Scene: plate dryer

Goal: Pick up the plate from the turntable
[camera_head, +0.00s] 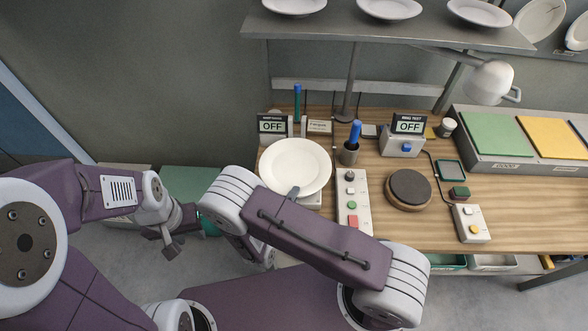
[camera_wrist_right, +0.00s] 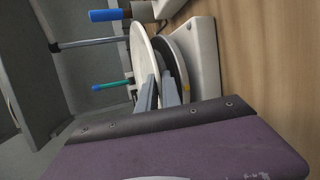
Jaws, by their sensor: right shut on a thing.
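The white plate (camera_head: 296,165) lies face up at the left end of the wooden table, over the turntable base (camera_head: 312,201), which it mostly hides. In the right wrist view the plate (camera_wrist_right: 141,50) is seen nearly edge-on, beside the dark turntable disc (camera_wrist_right: 175,62). My right gripper (camera_head: 292,193) is at the plate's near rim; in its wrist view its two fingers (camera_wrist_right: 159,92) are shut on that rim. I cannot tell whether the plate is clear of the disc. My left gripper (camera_head: 168,240) hangs off the table to the left, holding nothing visible; its finger gap is unclear.
A button box (camera_head: 352,205) stands right of the plate, with a pen cup (camera_head: 349,154) behind it. A dark round disc (camera_head: 409,188) is further right. A shelf (camera_head: 390,32) with plates overhangs the back.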

